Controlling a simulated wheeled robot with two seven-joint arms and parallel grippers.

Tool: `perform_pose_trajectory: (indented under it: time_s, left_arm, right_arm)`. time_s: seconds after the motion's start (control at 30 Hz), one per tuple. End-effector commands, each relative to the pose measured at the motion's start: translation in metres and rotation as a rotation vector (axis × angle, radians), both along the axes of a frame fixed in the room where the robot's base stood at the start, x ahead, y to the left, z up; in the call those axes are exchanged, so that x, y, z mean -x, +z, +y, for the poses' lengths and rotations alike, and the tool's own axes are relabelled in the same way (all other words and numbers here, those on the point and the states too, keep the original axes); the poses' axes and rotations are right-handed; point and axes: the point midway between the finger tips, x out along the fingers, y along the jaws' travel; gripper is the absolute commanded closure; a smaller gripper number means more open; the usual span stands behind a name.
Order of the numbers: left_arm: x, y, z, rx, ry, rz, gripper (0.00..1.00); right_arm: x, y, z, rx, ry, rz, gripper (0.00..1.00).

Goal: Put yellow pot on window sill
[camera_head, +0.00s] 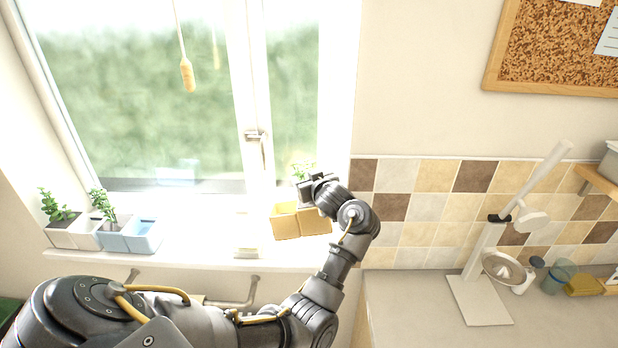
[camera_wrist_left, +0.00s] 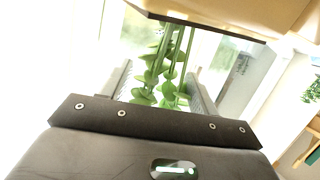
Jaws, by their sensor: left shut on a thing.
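The yellow pot (camera_head: 286,221) is a two-part box with a green plant (camera_head: 302,171) in it. It is at the right end of the window sill (camera_head: 190,257); I cannot tell whether it rests on the sill or hangs just above. In the left wrist view the pot (camera_wrist_left: 235,14) fills the top edge, and green stems and leaves (camera_wrist_left: 168,75) show between the fingers. The exact contact of the fingertips is hidden. My right gripper is not in view.
A white pot (camera_head: 72,231) and a light blue pot (camera_head: 130,236) stand at the sill's left end. A small pale object (camera_head: 247,250) lies on the sill left of the yellow pot. The window handle (camera_head: 256,136) projects above.

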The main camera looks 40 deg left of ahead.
Motion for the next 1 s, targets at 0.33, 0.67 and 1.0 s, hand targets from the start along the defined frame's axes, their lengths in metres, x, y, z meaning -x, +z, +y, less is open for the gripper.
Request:
perform_pose_trajectory:
  time_s: [0.33, 0.67, 1.0]
  left_arm:
    - [-0.001, -0.031, -0.001, -0.001, -0.002, -0.004, 1.00]
    - [-0.001, -0.048, 0.000, -0.002, -0.002, -0.004, 1.00]
    - [-0.001, -0.050, 0.000, -0.003, -0.002, -0.006, 1.00]
  right_arm:
    - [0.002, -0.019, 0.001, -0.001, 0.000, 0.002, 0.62]
    - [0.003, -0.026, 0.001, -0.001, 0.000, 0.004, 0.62]
    - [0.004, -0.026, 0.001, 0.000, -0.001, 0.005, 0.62]
